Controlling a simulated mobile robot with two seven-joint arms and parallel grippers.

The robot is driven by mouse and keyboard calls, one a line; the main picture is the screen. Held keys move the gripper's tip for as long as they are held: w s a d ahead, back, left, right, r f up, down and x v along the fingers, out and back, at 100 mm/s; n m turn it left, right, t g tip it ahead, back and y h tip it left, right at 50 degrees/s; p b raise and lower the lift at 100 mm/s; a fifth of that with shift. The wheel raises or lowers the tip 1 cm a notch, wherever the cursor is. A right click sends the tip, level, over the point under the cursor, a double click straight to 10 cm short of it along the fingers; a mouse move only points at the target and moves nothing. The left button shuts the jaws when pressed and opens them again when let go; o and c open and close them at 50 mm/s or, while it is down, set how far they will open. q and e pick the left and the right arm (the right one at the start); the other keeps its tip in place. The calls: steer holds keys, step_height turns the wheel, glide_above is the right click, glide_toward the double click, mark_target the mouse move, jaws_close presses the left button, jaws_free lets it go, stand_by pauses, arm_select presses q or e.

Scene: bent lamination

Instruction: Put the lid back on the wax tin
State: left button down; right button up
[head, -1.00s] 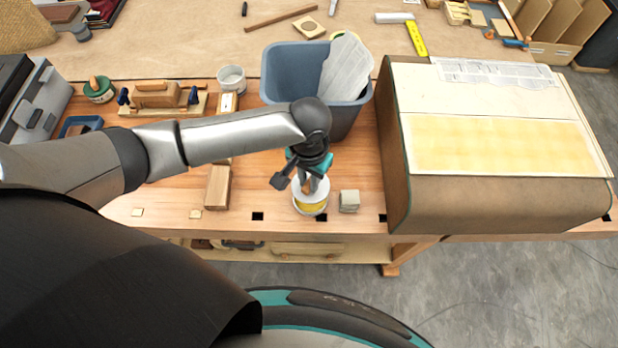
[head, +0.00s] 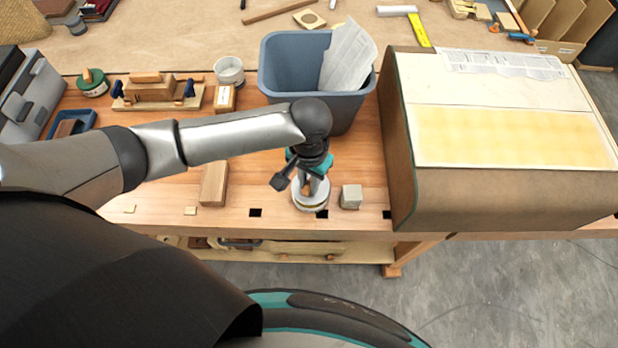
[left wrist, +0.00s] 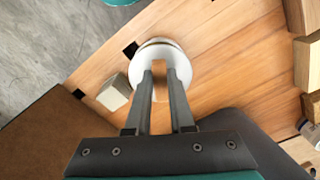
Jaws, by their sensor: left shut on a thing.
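The wax tin (head: 311,209) stands near the front edge of the bench, under my left gripper (head: 309,187). Its pale round lid (head: 323,193) sits over the tin's mouth and hides the wax. In the left wrist view, the lid (left wrist: 177,60) is a pale disc, and my left gripper (left wrist: 160,78) is shut on its brown wooden knob. The lid looks about level on the tin; I cannot tell whether it is fully seated. My right gripper is not in view.
A small grey block (head: 351,196) stands close to the right of the tin. A wooden block (head: 214,184) lies to the left. A blue-grey bin (head: 283,82) stands behind, and a large curved brown form (head: 500,198) fills the right side.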

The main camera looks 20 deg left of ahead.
arm_select(q)
steer(key=shift+f, duration=0.25)
steer(key=shift+f, duration=0.15)
steer(key=shift+f, duration=0.25)
steer(key=shift+p, duration=0.35)
steer(key=shift+f, duration=0.1)
stand_by(0.3)
steer(key=shift+f, duration=0.65)
stand_by(0.8)
steer(key=c, duration=0.7)
jaws_free()
